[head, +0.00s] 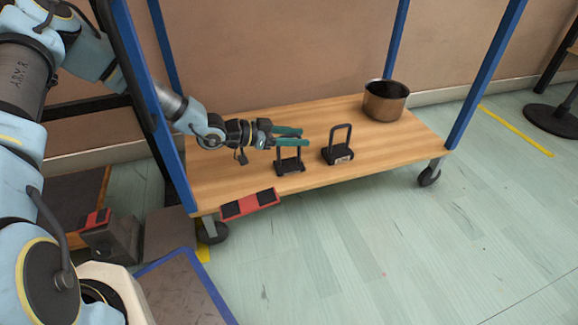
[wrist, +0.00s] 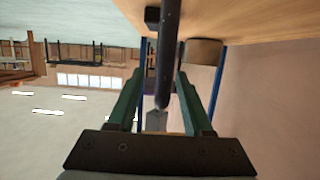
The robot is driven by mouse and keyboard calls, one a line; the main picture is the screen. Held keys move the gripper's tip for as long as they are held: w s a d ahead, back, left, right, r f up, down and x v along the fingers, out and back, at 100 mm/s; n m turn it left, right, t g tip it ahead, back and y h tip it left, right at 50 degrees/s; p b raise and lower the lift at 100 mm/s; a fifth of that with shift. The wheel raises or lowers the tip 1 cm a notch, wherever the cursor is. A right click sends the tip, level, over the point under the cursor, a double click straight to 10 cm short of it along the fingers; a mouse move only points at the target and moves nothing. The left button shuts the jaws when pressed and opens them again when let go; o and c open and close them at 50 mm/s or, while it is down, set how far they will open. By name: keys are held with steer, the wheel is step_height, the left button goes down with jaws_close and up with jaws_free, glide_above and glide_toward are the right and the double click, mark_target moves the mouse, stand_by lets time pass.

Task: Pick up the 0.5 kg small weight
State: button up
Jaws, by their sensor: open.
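Two black weights with loop handles stand upright on the wooden shelf. The left weight (head: 289,166) is at my gripper (head: 305,137); the right weight (head: 338,154), with a small pale label, stands apart to its right. I cannot read which is 0.5 kg. My gripper's green fingers are open and reach level across the top of the left weight, hiding part of its handle. In the wrist view, a dark upright handle bar (wrist: 167,50) shows between the open fingers (wrist: 161,78); contact cannot be told.
The weights stand on a wooden trolley shelf (head: 230,180) with blue posts (head: 485,75) at its corners. A brown metal pot (head: 385,103) stands at the back right, and also shows in the wrist view (wrist: 204,50). A red and black piece (head: 250,204) is at the front left edge.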

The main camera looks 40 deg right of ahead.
steer(key=shift+s+d+f, duration=0.15)
steer(key=shift+d, duration=0.25)
steer(key=shift+c, duration=0.4)
jaws_close()
stand_by(0.7)
